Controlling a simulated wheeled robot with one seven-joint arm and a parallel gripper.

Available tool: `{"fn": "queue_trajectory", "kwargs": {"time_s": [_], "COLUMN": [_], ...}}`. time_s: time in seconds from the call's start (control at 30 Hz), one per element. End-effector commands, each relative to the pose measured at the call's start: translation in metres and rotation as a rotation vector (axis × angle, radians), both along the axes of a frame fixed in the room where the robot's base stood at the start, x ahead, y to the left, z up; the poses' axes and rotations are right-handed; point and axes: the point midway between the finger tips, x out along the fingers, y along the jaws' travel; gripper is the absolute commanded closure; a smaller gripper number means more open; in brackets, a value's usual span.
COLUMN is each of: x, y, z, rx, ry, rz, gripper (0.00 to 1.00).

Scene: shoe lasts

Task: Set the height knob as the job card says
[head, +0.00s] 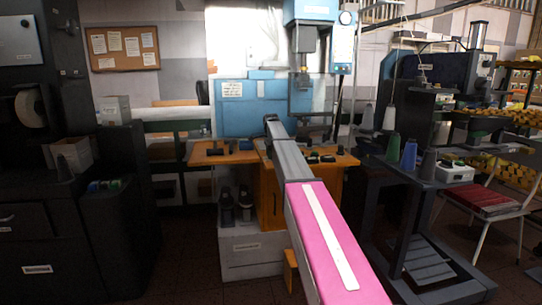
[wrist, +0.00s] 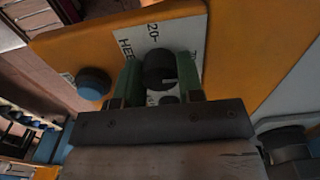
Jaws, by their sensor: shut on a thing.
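In the wrist view, my gripper (wrist: 160,80) has its two green fingers on either side of a round black knob (wrist: 158,64) and is shut on it. The knob stands on a white scale plate (wrist: 130,36) on an orange panel. The plate shows "20", part of "70" and letters starting "HEE"; the rest is covered by the knob and fingers. In the head view, a white card (head: 232,89) is on the blue machine (head: 263,115); its writing is too small to read. My arm reaches to the machine's orange table, and its own links hide the gripper there.
In the wrist view, a blue-topped black knob (wrist: 93,83) is left of my gripper and a dark grey round part (wrist: 285,145) is at lower right. In the head view, a dark cart with thread cones (head: 409,155) stands right and a black cabinet (head: 65,220) left.

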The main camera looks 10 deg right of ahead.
Motion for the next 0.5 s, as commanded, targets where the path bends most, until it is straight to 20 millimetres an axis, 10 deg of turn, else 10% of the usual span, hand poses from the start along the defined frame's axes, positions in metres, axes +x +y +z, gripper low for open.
{"fn": "queue_trajectory", "kwargs": {"time_s": [0.5], "x": [-0.0001], "y": [0.0000], "z": [0.0001], "rx": [0.000], "ry": [0.000], "rz": [0.299], "gripper": [0.89]}}
